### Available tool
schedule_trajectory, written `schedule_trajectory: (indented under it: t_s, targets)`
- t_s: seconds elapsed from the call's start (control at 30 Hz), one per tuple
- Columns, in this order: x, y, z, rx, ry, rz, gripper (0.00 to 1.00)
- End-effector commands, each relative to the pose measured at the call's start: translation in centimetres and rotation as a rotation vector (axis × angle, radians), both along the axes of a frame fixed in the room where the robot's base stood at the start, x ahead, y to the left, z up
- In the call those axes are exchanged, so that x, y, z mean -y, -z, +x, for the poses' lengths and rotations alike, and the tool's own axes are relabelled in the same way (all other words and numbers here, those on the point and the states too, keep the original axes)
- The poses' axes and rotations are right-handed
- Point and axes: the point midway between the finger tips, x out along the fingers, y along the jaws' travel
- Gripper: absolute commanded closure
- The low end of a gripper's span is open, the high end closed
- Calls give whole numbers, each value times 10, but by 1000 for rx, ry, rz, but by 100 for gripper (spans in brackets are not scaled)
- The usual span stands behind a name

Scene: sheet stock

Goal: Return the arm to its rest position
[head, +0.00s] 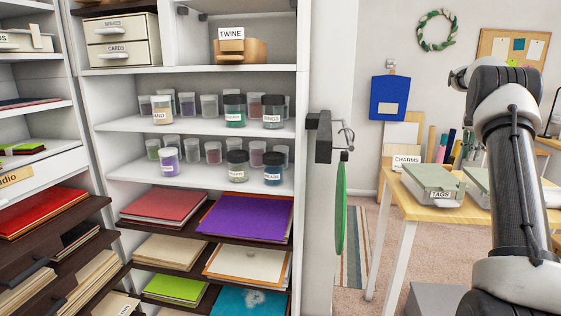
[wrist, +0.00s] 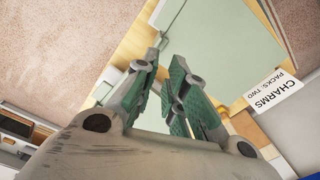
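A flat pale green box lid (wrist: 205,45) lies beneath and beyond the fingertips; I cannot tell the exact clearance. A white card reading CHARMS, PACKS: TWO (wrist: 273,95) is right of the fingers.
The wooden table (head: 440,208) bears a green TAGS box (head: 432,180) and another green box beside my arm. Shelves with jars (head: 235,110) and paper stacks (head: 235,217) fill the left. A green hoop (head: 340,205) hangs from the shelf's side. Carpet (head: 365,290) shows between.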

Motion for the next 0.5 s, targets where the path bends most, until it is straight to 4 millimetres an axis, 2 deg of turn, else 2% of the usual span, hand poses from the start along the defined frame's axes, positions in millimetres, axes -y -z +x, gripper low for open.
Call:
schedule_trajectory:
  t_s: [0.03,0.17,0.27,0.37,0.5]
  targets:
    - [-4,25,-8,-31,-68,17,87]
    - [-22,39,-30,-48,-243,28,87]
    - [-47,35,-51,-50,-383,30,87]
    - [-82,23,-78,-42,-536,23,87]
    - [-141,3,-130,-21,-758,2,87]
